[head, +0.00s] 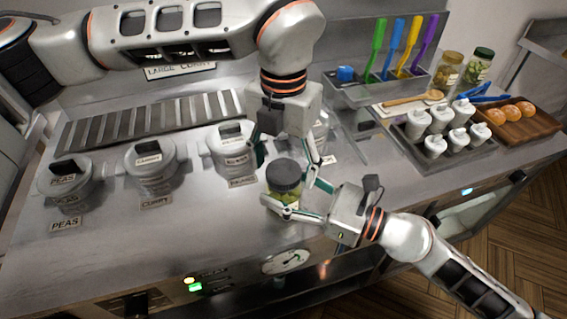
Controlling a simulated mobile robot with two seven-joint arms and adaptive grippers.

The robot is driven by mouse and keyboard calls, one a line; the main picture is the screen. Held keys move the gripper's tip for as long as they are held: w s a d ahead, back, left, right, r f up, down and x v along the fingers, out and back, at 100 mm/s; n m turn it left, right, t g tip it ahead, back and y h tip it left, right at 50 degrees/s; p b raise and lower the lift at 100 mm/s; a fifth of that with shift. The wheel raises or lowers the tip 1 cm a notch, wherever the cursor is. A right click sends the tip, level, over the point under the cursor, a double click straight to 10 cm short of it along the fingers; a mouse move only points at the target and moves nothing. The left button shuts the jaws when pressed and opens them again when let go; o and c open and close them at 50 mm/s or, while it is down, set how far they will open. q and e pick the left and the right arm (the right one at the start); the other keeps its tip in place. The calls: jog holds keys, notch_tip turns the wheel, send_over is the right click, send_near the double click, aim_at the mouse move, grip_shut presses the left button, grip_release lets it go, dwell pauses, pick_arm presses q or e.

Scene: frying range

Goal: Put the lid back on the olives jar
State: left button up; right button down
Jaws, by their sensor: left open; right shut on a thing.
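The olives jar (285,196) is a small glass jar with green contents, upright near the front of the steel counter. A dark lid (285,173) sits on its top; I cannot tell whether it is fully seated. My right gripper (290,192) comes in from the right and is shut around the jar's body. My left gripper (286,156) points down just above the lid, with its fingers spread apart. Whether its fingers touch the lid is unclear. The gripper fingers hide part of the jar.
White lidded pots, including the peas pot (64,180) and curry pot (151,163), stand left of the jar. A tray of white bottles (437,145), a wooden board with buns (502,114) and two other jars (479,66) are at right.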

pick_arm(q)
notch_tip(320, 180, up, 12)
dwell(0.5)
pick_arm(e)
jog(key=c, duration=0.8)
grip_release()
jog(key=shift+v, duration=6)
